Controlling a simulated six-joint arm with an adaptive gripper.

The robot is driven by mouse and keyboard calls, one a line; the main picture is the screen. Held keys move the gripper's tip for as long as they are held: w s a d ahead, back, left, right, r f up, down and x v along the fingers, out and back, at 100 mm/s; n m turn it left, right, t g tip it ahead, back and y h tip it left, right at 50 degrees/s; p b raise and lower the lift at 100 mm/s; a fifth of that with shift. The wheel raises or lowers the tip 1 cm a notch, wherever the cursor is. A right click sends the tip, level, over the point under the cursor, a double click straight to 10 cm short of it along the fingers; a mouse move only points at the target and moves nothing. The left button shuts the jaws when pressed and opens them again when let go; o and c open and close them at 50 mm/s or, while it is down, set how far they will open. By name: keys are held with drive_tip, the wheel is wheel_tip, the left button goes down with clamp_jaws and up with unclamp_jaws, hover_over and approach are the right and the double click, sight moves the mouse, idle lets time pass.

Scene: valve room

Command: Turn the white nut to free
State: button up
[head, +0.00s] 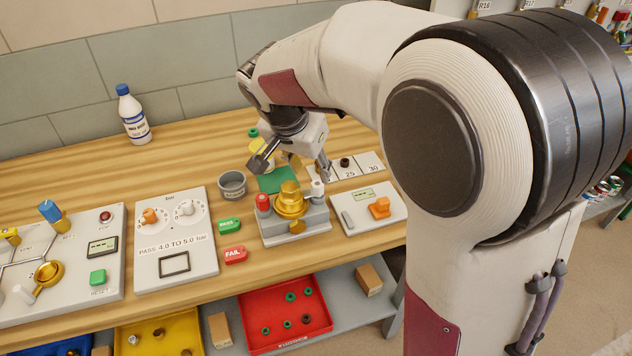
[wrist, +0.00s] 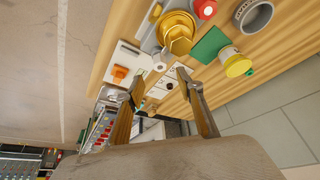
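The white nut (head: 317,188) stands at the right end of a grey block (head: 312,221), beside a large brass fitting with a hexagonal top (head: 290,200). A red cap (head: 263,203) sits at the block's left end. My gripper (head: 292,168) is open and empty, above and behind the block; one finger shows close to the nut in the head view. In the wrist view the nut (wrist: 159,63) appears just beyond the gap between my fingertips (wrist: 160,84), apart from them. The brass hexagon (wrist: 177,40) is beside it.
A green mat (head: 277,180), a grey cup (head: 232,184) and a yellow-topped part (wrist: 236,63) are close by. A white panel with an orange switch (head: 379,208) stands right of the block. PASS (head: 229,226) and FAIL (head: 235,255) tags lie left.

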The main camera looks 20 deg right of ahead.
sight(316, 184)
drive_tip(key=shift+x, duration=3.85)
clamp_jaws()
